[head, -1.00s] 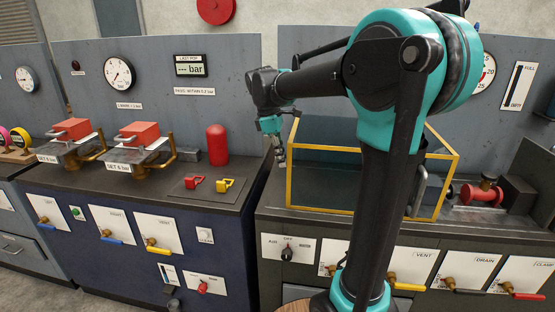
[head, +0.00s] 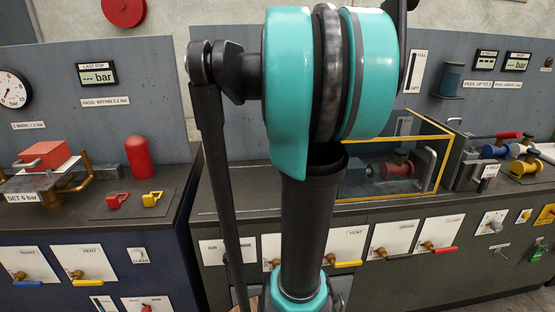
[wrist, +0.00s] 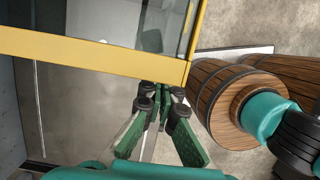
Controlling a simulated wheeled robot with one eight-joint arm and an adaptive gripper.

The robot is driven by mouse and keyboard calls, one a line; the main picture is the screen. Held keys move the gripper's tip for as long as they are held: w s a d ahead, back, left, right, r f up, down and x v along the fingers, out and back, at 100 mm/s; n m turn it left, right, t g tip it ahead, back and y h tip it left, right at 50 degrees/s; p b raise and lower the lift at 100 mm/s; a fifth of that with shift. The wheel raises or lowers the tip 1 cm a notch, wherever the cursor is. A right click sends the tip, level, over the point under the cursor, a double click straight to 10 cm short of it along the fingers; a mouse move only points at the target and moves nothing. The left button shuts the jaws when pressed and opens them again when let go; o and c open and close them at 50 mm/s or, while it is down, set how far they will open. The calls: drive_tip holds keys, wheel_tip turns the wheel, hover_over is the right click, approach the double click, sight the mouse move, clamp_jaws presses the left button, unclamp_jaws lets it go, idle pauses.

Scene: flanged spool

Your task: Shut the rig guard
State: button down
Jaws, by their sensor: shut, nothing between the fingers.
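The rig guard is a clear box with a yellow frame (head: 447,160) on the right-hand bench in the head view. Its right part stands around a red fitting (head: 397,166), which shows through the panel. An upright grey handle (head: 428,168) is near its right end. My arm hides its left part. In the wrist view a yellow frame bar (wrist: 90,52) crosses the upper left. My gripper (wrist: 161,92) is shut and empty, with its green fingers at the bar's lower edge near the corner; I cannot tell whether they touch. My gripper is hidden in the head view.
Valve panels with coloured levers (head: 435,247) line the bench front. A clamp-like rig with a red handle (head: 500,136) stands right of the guard.

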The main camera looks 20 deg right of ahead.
drive_tip(key=s+d, duration=0.2)
drive_tip(key=d, duration=0.7)
drive_tip(key=shift+s, duration=0.4)
drive_tip(key=a+r, duration=0.2)
drive_tip(key=r, duration=0.1)
drive_tip(key=w+a+r, duration=0.1)
drive_tip(key=a+r, duration=0.1)
drive_tip(key=r, duration=0.1)
drive_tip(key=w+a+r, duration=0.1)
drive_tip(key=a+r, duration=0.1)
drive_tip(key=r, duration=0.1)
drive_tip(key=shift+a+r, duration=0.3)
drive_tip(key=shift+r, duration=0.05)
drive_tip(key=s+a+f+m+t+y, duration=0.15)
drive_tip(key=a+f+m+t, duration=0.5)
drive_tip(key=a+f, duration=1.45)
drive_tip(key=s+a+f+m, duration=0.2)
drive_tip(key=s+f+m, duration=0.1)
drive_tip(key=f+m, duration=0.1)
drive_tip(key=s+a+f+m+g+y, duration=0.1)
drive_tip(key=s+a+f+m, duration=0.2)
drive_tip(key=f, duration=0.3)
drive_tip(key=shift+s+m, duration=0.45)
drive_tip(key=shift+s, duration=0.15)
